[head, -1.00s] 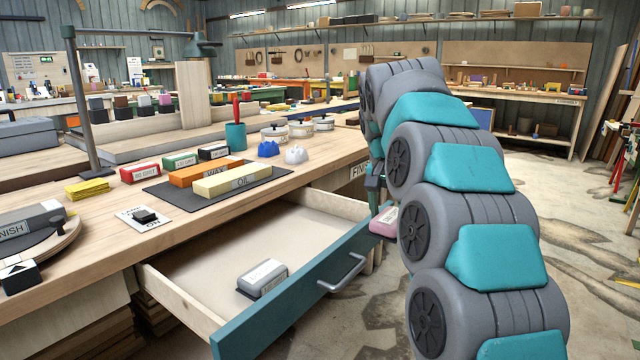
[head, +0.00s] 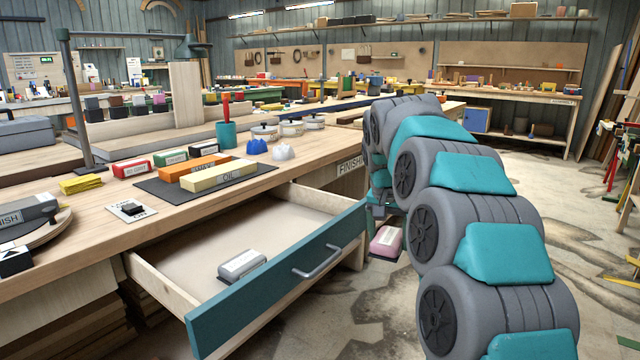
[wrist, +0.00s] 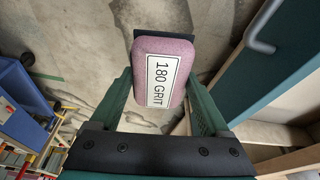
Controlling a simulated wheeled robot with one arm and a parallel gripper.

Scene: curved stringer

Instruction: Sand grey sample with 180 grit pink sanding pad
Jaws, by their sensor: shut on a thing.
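My gripper (wrist: 160,95) is shut on the pink sanding pad (wrist: 148,48), whose white label reads "180 GRIT" in the wrist view. In the head view the pink pad (head: 386,241) hangs in the air over the floor, just right of the open drawer's front. My arm hides most of the gripper there. A grey block (head: 242,265) with a pale label lies inside the drawer; its label is too small to read. I cannot tell whether this is the grey sample. A grey piece marked "FINISH" (head: 28,219) lies on a round board at the left of the bench.
The open drawer (head: 282,270) with its teal front juts from the bench. On the bench stand orange and cream "OIL" blocks (head: 228,175) on a dark mat, small labelled boxes (head: 131,167), yellow sheets (head: 81,184), a switch (head: 128,208) and a teal cup (head: 226,134).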

